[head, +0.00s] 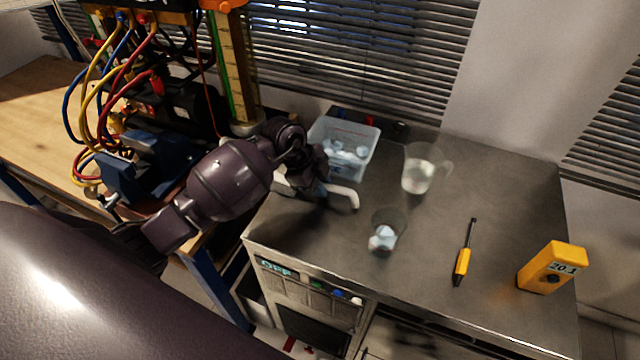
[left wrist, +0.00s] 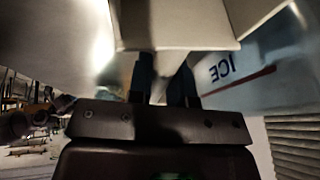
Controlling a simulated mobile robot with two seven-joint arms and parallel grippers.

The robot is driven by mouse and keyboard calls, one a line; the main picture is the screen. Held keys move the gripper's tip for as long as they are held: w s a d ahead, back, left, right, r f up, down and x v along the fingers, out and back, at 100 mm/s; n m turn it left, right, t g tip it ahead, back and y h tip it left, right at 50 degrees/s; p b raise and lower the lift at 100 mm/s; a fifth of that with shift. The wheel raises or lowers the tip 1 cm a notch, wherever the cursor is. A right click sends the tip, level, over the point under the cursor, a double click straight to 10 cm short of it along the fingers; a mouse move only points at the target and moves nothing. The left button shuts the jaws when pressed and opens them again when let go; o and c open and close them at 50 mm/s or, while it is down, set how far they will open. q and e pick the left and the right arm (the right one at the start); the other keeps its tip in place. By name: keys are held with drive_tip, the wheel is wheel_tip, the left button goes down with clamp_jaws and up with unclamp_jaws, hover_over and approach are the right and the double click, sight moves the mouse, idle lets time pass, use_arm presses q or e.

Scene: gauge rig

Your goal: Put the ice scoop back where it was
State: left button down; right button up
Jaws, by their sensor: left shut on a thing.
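My left gripper (head: 318,190) is low over the left part of the steel worktop, just in front of the clear ice bin (head: 362,165). In the left wrist view its dark fingers (left wrist: 165,80) are shut on a pale, flat-sided thing (left wrist: 180,35), which looks like the ice scoop. In the head view the gripper hides most of it. A white bent bar (head: 345,193) shows beside the gripper; I cannot tell whether it belongs to the scoop. The bin, marked ICE, also shows in the left wrist view (left wrist: 255,85). My right gripper is not in view.
A glass with ice (head: 383,238), a clear jug (head: 418,170), a yellow-handled screwdriver (head: 463,262) and a yellow meter (head: 552,267) stand or lie on the steel worktop (head: 510,200). A hose rig (head: 150,90) is at the left. The worktop's back right is clear.

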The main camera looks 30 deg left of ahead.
use_arm(q)
drive_tip(key=shift+r, duration=0.1)
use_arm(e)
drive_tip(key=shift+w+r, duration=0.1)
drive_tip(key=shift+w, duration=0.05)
use_arm(q)
drive_tip(key=c, duration=1)
unclamp_jaws()
drive_tip(key=shift+c, duration=0.2)
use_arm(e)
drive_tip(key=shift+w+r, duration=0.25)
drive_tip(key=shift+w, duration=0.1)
use_arm(q)
drive_tip(key=shift+a+r, duration=0.15)
drive_tip(key=shift+r, duration=0.2)
drive_tip(key=p+v, duration=0.1)
drive_tip(key=v, duration=1)
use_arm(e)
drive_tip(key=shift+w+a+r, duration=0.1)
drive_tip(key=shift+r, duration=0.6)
